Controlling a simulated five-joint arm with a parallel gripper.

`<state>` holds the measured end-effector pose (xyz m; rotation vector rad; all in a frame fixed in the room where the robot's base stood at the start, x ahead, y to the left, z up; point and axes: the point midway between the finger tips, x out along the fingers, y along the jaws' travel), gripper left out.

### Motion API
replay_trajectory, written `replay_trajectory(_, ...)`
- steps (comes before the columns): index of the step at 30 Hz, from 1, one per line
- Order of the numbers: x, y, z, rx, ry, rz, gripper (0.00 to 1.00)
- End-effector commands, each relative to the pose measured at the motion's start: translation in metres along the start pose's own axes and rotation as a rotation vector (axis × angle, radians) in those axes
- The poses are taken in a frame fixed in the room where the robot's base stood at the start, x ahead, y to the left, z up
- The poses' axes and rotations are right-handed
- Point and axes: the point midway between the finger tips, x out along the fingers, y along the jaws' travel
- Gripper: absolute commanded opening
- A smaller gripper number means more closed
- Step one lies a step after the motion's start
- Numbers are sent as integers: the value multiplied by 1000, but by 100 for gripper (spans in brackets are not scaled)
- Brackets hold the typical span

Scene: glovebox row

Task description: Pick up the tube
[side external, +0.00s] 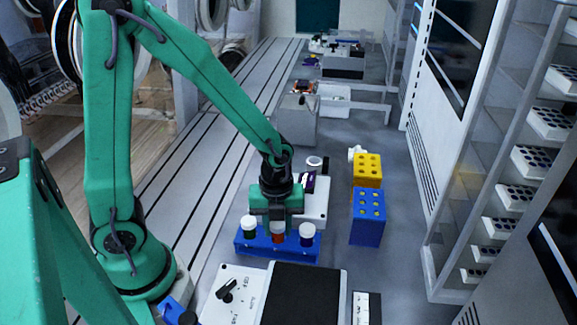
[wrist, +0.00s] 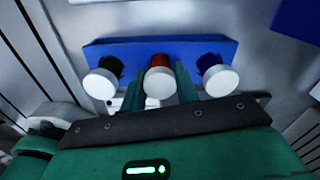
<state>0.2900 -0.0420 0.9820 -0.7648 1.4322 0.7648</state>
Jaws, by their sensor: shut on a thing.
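A blue rack (side external: 245,246) holds three white-capped tubes in a row. The left one is a green tube (side external: 249,229), the middle one a red tube (side external: 278,237), and the right one a dark blue tube (side external: 306,236). In the wrist view the rack (wrist: 140,48) lies beyond my gripper (wrist: 157,88), with the red tube (wrist: 159,82) between the green fingers. In the side view my gripper (side external: 277,228) points down over the rack's middle, shut on the red tube. The tube's lower end is hidden, so I cannot tell whether it is still seated in the rack.
A blue block with holes (side external: 367,218) and a yellow block with holes (side external: 367,169) stand to the right. A black-topped device (side external: 304,293) is in front of the rack. A white device (side external: 313,203) sits just behind my gripper. Grey table (side external: 400,225) is bare at the right.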

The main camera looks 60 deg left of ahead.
Motion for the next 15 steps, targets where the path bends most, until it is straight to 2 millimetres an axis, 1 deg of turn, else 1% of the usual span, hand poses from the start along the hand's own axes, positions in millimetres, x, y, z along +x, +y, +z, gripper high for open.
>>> replay_trajectory(8,-15,-1,0,0,-1,-3,9)
replay_trajectory(15,-41,-1,0,0,-2,-4,9)
